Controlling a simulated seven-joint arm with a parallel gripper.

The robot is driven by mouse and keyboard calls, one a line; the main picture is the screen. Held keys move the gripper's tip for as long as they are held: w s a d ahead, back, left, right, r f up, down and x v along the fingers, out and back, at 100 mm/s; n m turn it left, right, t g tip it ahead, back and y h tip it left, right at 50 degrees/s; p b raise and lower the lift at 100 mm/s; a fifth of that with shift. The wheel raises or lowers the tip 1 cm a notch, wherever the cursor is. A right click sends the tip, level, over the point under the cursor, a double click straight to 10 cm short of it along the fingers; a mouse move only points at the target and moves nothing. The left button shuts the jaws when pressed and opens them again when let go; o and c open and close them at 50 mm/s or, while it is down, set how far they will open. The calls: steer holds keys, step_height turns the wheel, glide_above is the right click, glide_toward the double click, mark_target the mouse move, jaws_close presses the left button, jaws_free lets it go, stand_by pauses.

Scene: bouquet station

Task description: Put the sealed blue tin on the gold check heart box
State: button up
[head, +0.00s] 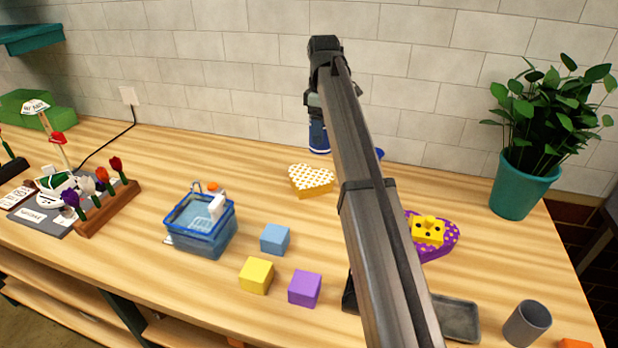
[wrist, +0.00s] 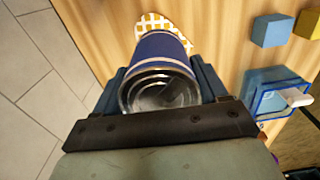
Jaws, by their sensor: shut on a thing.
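The blue tin (head: 319,138) has pale bands and hangs below my gripper (head: 317,102) near the back wall. In the wrist view my gripper (wrist: 159,88) is shut on the tin (wrist: 160,50), one finger on each side, with its silver round end facing the camera. The gold check heart box (head: 312,178) lies on the table, in front of and a little left of the tin in the head view. In the wrist view the heart box (wrist: 168,22) shows just beyond the tin, partly hidden by it. The tin's height above the table is hard to tell.
A purple dotted heart box (head: 440,250) bearing a yellow piece is right of my arm. A blue thing (head: 380,154) peeks out behind the arm.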

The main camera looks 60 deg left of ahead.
steer(key=shift+s+a+r, duration=0.1)
steer(key=shift+s+a, duration=0.85)
steer(key=shift+s, duration=0.15)
steer(key=shift+s+a, duration=0.1)
steer(key=shift+s, duration=0.1)
glide_above(309, 177)
steer(key=shift+f, duration=5)
steer(key=shift+f, duration=0.15)
steer(key=o, duration=1.3)
step_height(309, 177, up, 12)
steer(key=shift+w, duration=0.15)
